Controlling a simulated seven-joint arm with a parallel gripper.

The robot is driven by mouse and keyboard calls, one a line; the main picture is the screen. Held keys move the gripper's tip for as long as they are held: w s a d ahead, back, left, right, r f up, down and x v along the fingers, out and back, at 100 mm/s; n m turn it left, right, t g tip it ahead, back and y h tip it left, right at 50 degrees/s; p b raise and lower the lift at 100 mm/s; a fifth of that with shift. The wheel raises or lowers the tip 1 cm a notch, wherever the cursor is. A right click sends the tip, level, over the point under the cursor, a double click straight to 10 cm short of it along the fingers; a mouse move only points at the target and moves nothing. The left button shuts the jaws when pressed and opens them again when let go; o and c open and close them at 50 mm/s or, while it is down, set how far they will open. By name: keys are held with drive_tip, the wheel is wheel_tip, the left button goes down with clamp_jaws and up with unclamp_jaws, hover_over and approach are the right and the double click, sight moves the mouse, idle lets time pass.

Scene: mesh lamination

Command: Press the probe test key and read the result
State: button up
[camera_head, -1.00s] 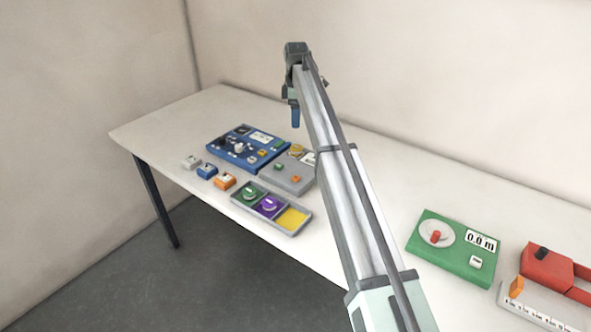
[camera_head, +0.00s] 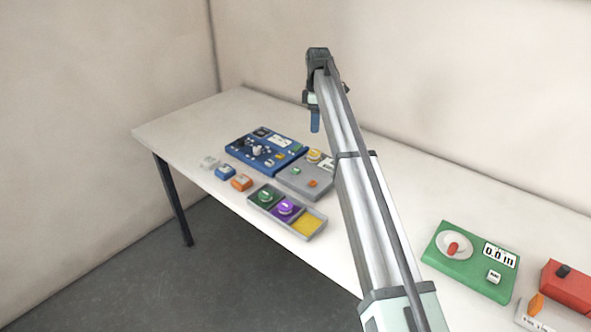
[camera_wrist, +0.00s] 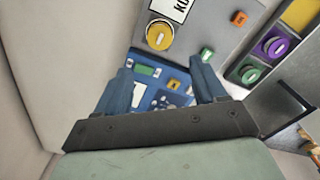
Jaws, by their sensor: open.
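My gripper (camera_head: 315,118) is open and empty, held above the back of the table. In the wrist view its two blue fingers (camera_wrist: 163,65) are spread over a blue panel (camera_wrist: 158,92). In the head view this blue panel (camera_head: 240,146) carries a white display, dark knobs and small coloured keys. A grey panel (camera_head: 296,184) adjoins it, with a yellow round knob (camera_wrist: 159,36), a green key (camera_wrist: 206,54), an orange key (camera_wrist: 239,18) and a white label partly cut off. I cannot tell which key is the probe test key; lettering there is too small.
A grey tray (camera_head: 292,233) holds green and purple knobs and a yellow section. Small white, blue and orange blocks (camera_head: 241,183) stand left of it. A green panel (camera_head: 447,263) with a dial and a 0.0 display, and a red device (camera_head: 570,285), sit right. Bare table lies between.

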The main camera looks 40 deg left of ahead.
clamp_jaws()
idle(0.4)
idle(1.1)
